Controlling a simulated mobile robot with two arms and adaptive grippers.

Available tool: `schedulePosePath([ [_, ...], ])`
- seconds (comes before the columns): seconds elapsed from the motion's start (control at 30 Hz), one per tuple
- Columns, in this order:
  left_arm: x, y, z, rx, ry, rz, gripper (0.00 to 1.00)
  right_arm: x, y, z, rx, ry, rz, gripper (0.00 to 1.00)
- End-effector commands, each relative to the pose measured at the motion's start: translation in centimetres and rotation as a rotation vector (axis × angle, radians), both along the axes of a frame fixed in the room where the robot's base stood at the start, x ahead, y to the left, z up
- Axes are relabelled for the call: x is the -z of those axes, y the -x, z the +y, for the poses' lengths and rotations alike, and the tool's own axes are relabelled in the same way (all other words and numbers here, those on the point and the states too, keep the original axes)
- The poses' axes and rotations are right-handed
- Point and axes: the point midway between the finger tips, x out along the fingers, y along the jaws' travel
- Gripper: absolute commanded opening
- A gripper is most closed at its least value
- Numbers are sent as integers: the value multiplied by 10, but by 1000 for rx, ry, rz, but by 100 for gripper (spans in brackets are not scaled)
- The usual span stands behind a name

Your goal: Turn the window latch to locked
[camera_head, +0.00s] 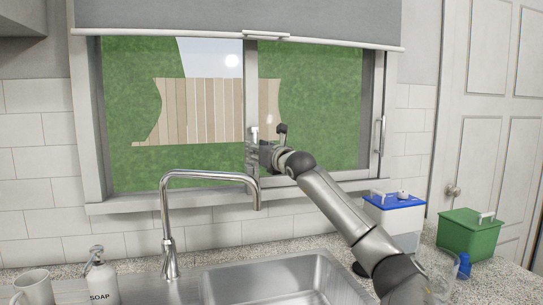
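The window (250,90) has a grey frame with an upright bar in its middle. A small pale piece that looks like the latch (254,132) sits on this bar. My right arm reaches up from the lower right, and my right gripper (262,150) is at the bar, just below the latch. The gripper is small and seen from behind, so I cannot tell whether its fingers are open or shut, or whether they touch the latch. My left gripper is not in view.
A tall curved faucet (168,225) rises beside the sink (285,283) below the window. A soap bottle (101,278) and a mug (34,288) stand at left. A blue-lidded box (394,212) and a green box (470,233) stand at right. A blind (240,20) hangs above.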

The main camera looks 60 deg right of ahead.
Motion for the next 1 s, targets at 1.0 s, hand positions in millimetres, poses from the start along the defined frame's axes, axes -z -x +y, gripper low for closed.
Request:
schedulePosePath([
  [1.0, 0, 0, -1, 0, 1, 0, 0, 1, 48, 32, -13, 1, 0, 35],
])
